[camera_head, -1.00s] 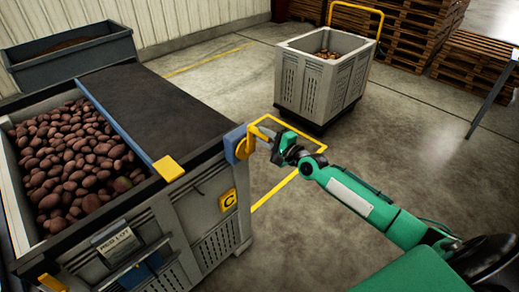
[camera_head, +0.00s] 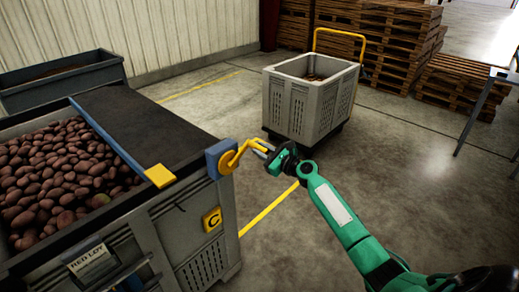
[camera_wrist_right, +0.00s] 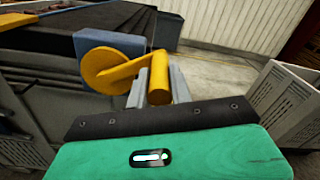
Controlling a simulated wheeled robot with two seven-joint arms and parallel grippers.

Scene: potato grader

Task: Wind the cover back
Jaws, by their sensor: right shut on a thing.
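The dark cover (camera_head: 145,120) lies over the far part of the grey potato crate (camera_head: 165,235). Its blue leading bar (camera_head: 115,145) runs across the crate and ends in a yellow block (camera_head: 160,176). Potatoes (camera_head: 60,175) show uncovered on the near side. A yellow crank (camera_head: 230,160) sits on a blue bracket at the crate's right corner. My right gripper (camera_head: 270,152) is shut on the crank's handle. The right wrist view shows the yellow handle (camera_wrist_right: 159,80) upright between the grey fingers (camera_wrist_right: 160,88). My left gripper is not in view.
A grey cart (camera_head: 310,100) with a yellow push bar stands behind my right arm. Stacked pallets (camera_head: 380,45) are at the back right. Another dark bin (camera_head: 60,80) stands at the back left. The concrete floor on the right is open.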

